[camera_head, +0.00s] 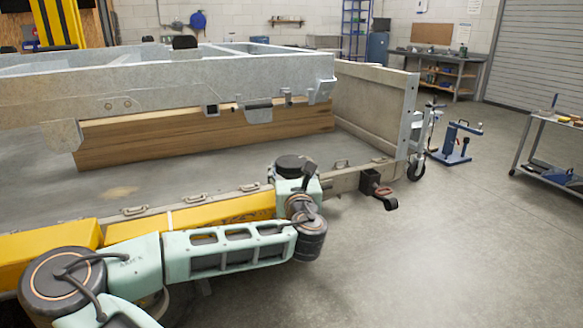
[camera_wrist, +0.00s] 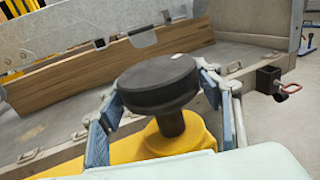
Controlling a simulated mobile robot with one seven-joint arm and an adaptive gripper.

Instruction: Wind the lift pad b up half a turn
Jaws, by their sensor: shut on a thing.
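In the wrist view, the lift pad (camera_wrist: 158,84) is a thick, round, dark disc on a short dark post. The post rises from a yellow lift arm (camera_wrist: 185,138). My gripper (camera_wrist: 160,92) is shut on the pad, with a blue-grey finger on each side of its rim. The pad's top face is clear between the fingers. The mint-green body of my gripper covers the bottom of this view. In the head view, my arm reaches along the yellow lift arm (camera_head: 190,215), and my wrist hides much of the area at its end. No letter shows on the pad.
A grey trailer frame (camera_head: 170,83) with a wooden beam (camera_head: 200,135) stands behind. A low rail with handles runs beside the yellow arm. A black block with a red handle (camera_head: 378,188) sits right of my wrist. The floor at front right is clear.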

